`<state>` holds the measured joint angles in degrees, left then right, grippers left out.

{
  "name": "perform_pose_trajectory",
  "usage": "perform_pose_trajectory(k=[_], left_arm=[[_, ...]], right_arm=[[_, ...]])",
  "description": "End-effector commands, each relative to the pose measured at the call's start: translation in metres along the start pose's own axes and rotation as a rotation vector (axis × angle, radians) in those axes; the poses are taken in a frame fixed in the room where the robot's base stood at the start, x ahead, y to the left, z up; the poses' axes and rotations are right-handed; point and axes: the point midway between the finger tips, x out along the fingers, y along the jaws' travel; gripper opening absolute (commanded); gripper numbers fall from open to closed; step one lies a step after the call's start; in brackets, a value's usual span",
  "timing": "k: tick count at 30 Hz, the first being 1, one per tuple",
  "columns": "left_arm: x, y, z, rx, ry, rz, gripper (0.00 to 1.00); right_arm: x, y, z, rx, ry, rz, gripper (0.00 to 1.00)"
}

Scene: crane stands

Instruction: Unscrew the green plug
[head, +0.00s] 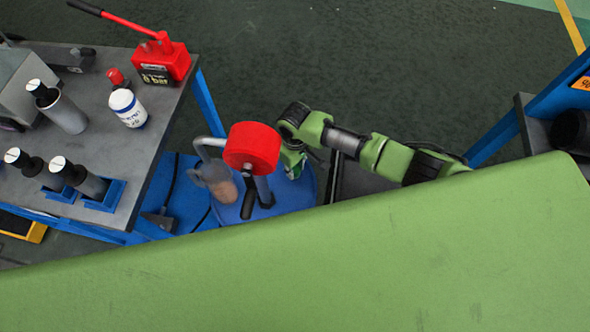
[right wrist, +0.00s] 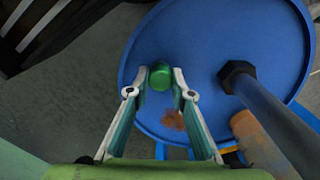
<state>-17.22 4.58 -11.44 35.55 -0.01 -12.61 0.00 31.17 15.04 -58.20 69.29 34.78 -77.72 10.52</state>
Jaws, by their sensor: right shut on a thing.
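The green plug (right wrist: 161,76) shows in the right wrist view as a small, shiny round piece between the fingertips of my right gripper (right wrist: 160,79). The gripper is shut on it, one finger on each side. The plug is over a round blue plate (right wrist: 200,32); how it sits there cannot be told. In the head view my right gripper (head: 293,161) is at the right side of a red drum (head: 252,146), above the blue base. The plug is hidden in the head view. My left gripper is not in view.
A grey post (right wrist: 262,98) with a dark nut rises beside the plug. The grey table (head: 150,112) at left holds a red hand pump (head: 165,60), a white bottle (head: 128,108) and several grey cylinders.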

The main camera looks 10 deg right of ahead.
Motion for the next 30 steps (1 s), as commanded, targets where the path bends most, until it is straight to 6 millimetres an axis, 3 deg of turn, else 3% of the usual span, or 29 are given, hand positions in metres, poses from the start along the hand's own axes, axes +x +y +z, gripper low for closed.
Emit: perform_pose_trajectory(k=[12, 24, 30], left_arm=[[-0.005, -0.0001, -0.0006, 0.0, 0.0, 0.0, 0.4], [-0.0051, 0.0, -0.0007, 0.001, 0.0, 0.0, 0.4], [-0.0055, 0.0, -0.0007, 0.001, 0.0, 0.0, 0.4]], right_arm=[[-0.0021, 0.0009, -0.0013, -0.411, 0.002, 0.002, 0.0], [-0.0022, 0.001, -0.0016, -0.469, 0.003, 0.002, 0.0], [-0.0022, 0.0016, -0.0015, -0.709, 0.002, 0.004, 0.0]])
